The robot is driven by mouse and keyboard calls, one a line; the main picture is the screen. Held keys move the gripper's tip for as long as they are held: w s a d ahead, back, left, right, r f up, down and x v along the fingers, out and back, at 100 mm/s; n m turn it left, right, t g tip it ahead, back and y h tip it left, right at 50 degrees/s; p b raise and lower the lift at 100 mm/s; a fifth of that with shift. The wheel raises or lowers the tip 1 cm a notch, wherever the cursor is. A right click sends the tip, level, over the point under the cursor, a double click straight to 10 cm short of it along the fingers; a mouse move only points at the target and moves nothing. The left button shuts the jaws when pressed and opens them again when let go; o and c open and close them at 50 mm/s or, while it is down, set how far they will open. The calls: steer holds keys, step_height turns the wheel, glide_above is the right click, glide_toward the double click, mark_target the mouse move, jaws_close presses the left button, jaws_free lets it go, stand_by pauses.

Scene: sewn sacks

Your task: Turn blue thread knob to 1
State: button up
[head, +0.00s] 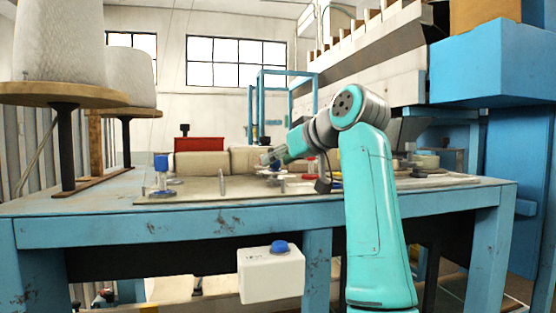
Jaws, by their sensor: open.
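My gripper (270,157) hangs over the middle of the blue table at the end of my teal arm, its fingers small and hard to make out. It is open. Below and just right of it are small knob-like parts with blue and red bits, partly hidden by my arm. A blue cylinder (161,162) stands upright on a clear post at the left of the work plate, well apart from my gripper. A white box (271,276) on the table's front carries a blue domed knob (280,247). I cannot tell which blue part is the thread knob, and no number is legible.
The blue table (160,232) holds a flat work plate (200,190) with a short upright pin (222,183). Pale sacks (203,164) and a red panel (199,144) stand behind. Large white cones on wooden discs (60,94) rise at left. Blue shelving fills the right.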

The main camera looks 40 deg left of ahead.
steer(key=shift+w+a+f, duration=0.1)
steer(key=shift+a+f, duration=0.05)
steer(key=shift+a, duration=0.2)
steer(key=shift+c, duration=0.2)
jaws_close()
